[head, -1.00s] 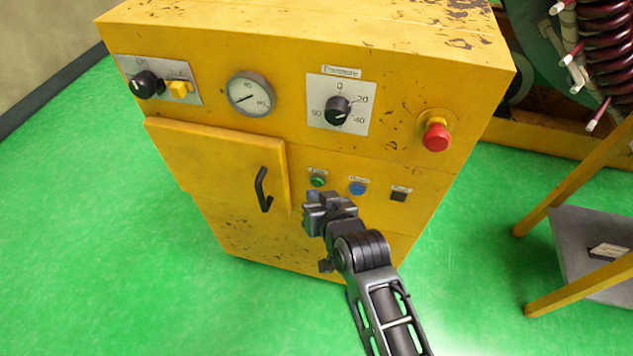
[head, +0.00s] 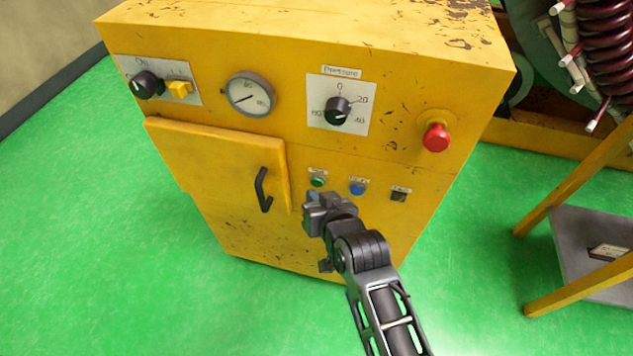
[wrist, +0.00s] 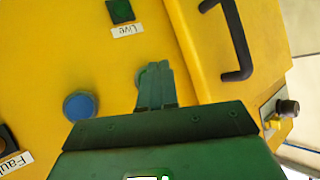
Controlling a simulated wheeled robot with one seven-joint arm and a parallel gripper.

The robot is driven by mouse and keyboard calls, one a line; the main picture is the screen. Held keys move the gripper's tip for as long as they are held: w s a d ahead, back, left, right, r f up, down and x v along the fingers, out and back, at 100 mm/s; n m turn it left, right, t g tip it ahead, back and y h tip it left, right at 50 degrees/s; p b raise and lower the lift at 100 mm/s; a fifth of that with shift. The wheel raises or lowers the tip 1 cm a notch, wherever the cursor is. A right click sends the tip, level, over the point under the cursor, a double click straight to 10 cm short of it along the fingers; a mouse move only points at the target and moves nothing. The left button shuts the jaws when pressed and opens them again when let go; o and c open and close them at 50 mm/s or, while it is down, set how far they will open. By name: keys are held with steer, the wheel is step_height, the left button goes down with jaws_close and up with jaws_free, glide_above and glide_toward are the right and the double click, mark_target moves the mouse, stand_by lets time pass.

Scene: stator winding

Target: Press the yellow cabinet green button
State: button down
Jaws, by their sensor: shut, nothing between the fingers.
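The yellow cabinet (head: 330,160) fills the middle of the head view. Its round green button (head: 317,181) is on the front panel, right of the door, with a small label above it. My gripper (head: 313,198) is shut and empty, just below the green button in that view. In the wrist view the closed fingertips (wrist: 157,70) point at the panel and mostly cover a round shape behind them. I cannot tell whether they touch it.
A blue button (head: 357,188) and a dark square (head: 399,195) sit right of the green button. The door handle (head: 263,189) is to the left. A red emergency knob (head: 436,137) is upper right. The wrist view shows a dark green square (wrist: 120,10) labelled "Live".

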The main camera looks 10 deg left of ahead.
steer(key=shift+w, duration=0.2)
stand_by(0.5)
steer(key=shift+w, duration=0.2)
steer(key=shift+w+b, duration=0.4)
stand_by(0.6)
steer(key=shift+s, duration=0.15)
steer(key=shift+s+p, duration=0.5)
steer(key=shift+s, duration=0.15)
steer(key=shift+s+a+p, duration=0.1)
steer(key=shift+s+p, duration=1.35)
steer(key=shift+s, duration=1.05)
